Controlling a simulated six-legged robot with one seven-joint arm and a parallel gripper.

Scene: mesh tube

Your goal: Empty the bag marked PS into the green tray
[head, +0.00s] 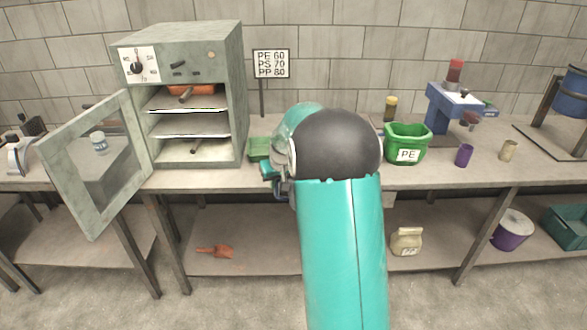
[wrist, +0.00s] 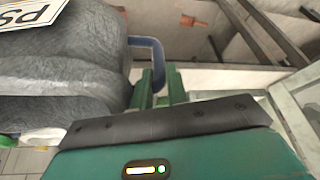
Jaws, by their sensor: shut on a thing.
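A grey bag (wrist: 60,65) with a white PS label (wrist: 28,12) and a blue handle (wrist: 155,50) fills the left of the wrist view. My gripper (wrist: 160,78) is shut at the handle beside the bag. The label is partly cut off by the frame, and the exact grip on the handle is hard to see. In the head view my arm hides the bag and the fingertips. The green tray (head: 259,149) stands on the bench just right of the oven, partly hidden by my arm.
The oven (head: 185,95) has its door (head: 97,165) open to the left, with a red-orange thing (head: 190,90) on its top shelf. A green PE bag (head: 407,145) and a purple cup (head: 464,155) stand right of my arm. A sign (head: 271,64) stands behind.

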